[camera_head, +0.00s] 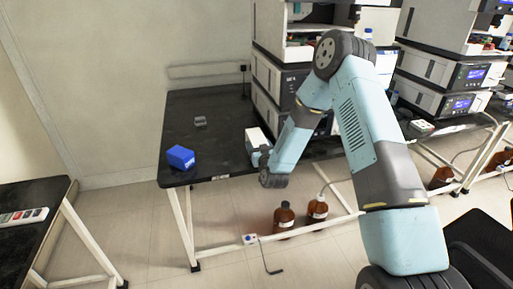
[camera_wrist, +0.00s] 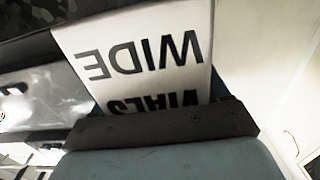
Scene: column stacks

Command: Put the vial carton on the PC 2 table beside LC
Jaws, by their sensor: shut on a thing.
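The white vial carton (camera_head: 252,137) is at the front of the black table, just left of the LC stack (camera_head: 266,72). My gripper (camera_head: 259,153) is shut on it from the front side. I cannot tell whether its base touches the tabletop (camera_head: 205,135). In the wrist view the carton (camera_wrist: 140,45) fills the upper middle, with "WIDE" and part of "VIALS" printed upside down. The dark jaw edge of my gripper (camera_wrist: 165,122) covers its lower part. The far finger is hidden.
A blue box (camera_head: 181,157) sits at the table's front left corner, and a small grey item (camera_head: 200,121) lies farther back. Tabletop between them and the carton is clear. Brown bottles (camera_head: 284,216) stand on the floor below. Another table (camera_head: 30,195) is at left.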

